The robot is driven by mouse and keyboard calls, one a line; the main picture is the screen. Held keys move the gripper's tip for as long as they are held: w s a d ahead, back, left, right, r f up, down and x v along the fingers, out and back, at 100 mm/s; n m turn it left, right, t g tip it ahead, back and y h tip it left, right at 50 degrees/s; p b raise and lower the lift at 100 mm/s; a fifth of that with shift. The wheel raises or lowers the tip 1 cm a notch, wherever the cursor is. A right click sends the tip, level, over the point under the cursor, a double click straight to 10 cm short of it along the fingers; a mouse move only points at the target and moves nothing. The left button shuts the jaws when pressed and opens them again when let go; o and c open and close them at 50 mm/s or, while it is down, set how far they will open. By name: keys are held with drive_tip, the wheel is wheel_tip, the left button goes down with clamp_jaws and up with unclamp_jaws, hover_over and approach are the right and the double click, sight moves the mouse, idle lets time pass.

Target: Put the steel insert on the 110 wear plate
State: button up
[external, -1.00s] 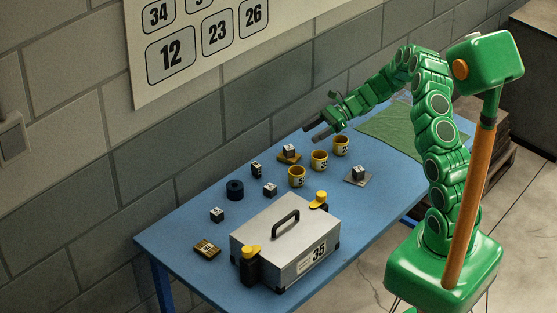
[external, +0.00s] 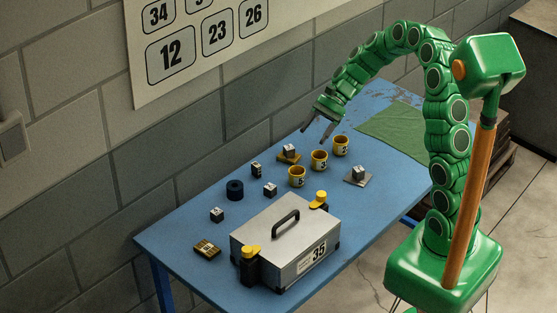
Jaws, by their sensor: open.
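One block (external: 289,150) sits on a yellow plate (external: 282,159), and another (external: 358,172) on a grey plate (external: 348,180). A dark yellow plate-like piece (external: 207,249) lies at the near left. The markings are too small to tell which is the 110 wear plate.
A grey case (external: 284,252) with yellow latches fills the table's near side. A green cloth (external: 395,128) covers the far right.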

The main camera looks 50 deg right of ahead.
drive_tip(key=s+a+r+n+g+h, duration=0.1)
drive_tip(key=s+a+r+n+h, duration=0.15)
drive_tip(key=s, duration=0.35)
drive_tip(key=s+a+r+n+g+h, duration=0.1)
drive_tip(key=s+r+n, duration=0.15)
drive_tip(key=s, duration=0.35)
drive_tip(key=s+a+r+n+h, duration=0.1)
drive_tip(key=s+a+n+h, duration=0.15)
drive_tip(key=s, duration=0.35)
drive_tip(key=s+d+n+h, duration=0.2)
drive_tip(key=s+d+n, duration=0.1)
drive_tip(key=s, duration=0.5)
drive_tip(key=s+d+r+n+h, duration=0.1)
drive_tip(key=s+d+n+h, duration=0.2)
drive_tip(key=s, duration=0.6)
drive_tip(key=shift+s+d+r, duration=0.2)
drive_tip(key=shift+d+r, duration=0.05)
drive_tip(key=shift+d, duration=0.65)
